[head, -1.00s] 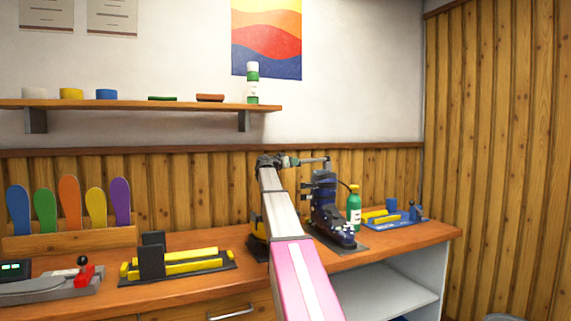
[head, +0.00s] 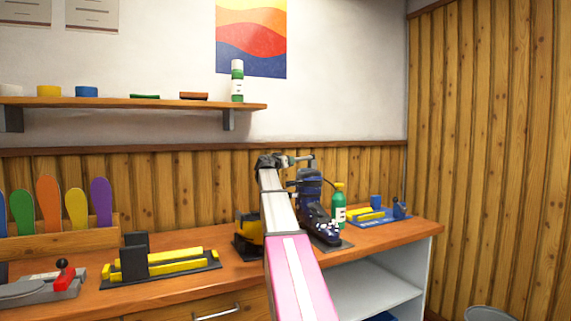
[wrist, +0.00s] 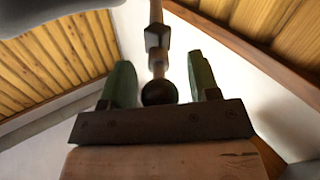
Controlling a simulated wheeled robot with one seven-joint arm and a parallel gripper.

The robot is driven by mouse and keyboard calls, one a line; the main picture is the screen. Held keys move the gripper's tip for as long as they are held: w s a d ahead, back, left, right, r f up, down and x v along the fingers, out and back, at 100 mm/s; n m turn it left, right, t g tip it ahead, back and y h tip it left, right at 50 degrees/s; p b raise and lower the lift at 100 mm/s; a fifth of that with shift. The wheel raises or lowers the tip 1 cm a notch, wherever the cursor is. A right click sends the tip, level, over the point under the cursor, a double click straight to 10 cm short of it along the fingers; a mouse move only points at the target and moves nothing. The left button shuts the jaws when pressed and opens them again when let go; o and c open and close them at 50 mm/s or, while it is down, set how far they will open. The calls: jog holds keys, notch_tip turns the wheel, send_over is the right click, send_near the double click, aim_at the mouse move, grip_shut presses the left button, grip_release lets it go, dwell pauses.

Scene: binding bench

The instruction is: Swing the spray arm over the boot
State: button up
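The dark blue ski boot (head: 315,212) stands upright on a dark plate on the bench. The spray arm (head: 303,158) shows as a thin dark bar near the top of the boot, with its end bent down there. My gripper (head: 287,161) is at the bar's left end, left of the boot's cuff. In the wrist view, the two green fingers of my gripper (wrist: 162,85) stand apart. A dark round knob (wrist: 158,93) on a rod lies between them. A gap shows at the right finger; whether the left finger touches is unclear.
A green bottle (head: 339,206) stands right of the boot, with a blue tray (head: 378,219) of tools beyond. A yellow and black device (head: 247,236) is left of my arm. A yellow-barred vise (head: 165,263) stands further left. A wall shelf (head: 150,104) is above.

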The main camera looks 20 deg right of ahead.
dwell(0.3)
jog(key=v, duration=1)
jog(key=shift+s+a, duration=0.2)
jog(key=shift+a, duration=0.15)
jog(key=shift+w, duration=0.15)
jog(key=c, duration=0.7)
jog(key=shift+w+d+r+g, duration=0.1)
jog(key=shift+w+r+g, duration=0.2)
jog(key=shift+g, duration=0.1)
grip_shut()
jog(key=w+a+r+g+y, duration=0.6)
jog(key=w+r+g+y, duration=0.1)
jog(key=g, duration=0.2)
jog(key=s+d+f, duration=0.1)
jog(key=d+f, duration=0.5)
jog(key=d, duration=0.3)
jog(key=shift+s+d+f+n, duration=0.15)
jog(key=shift+d+f+n, duration=0.1)
jog(key=shift+f+n, duration=0.1)
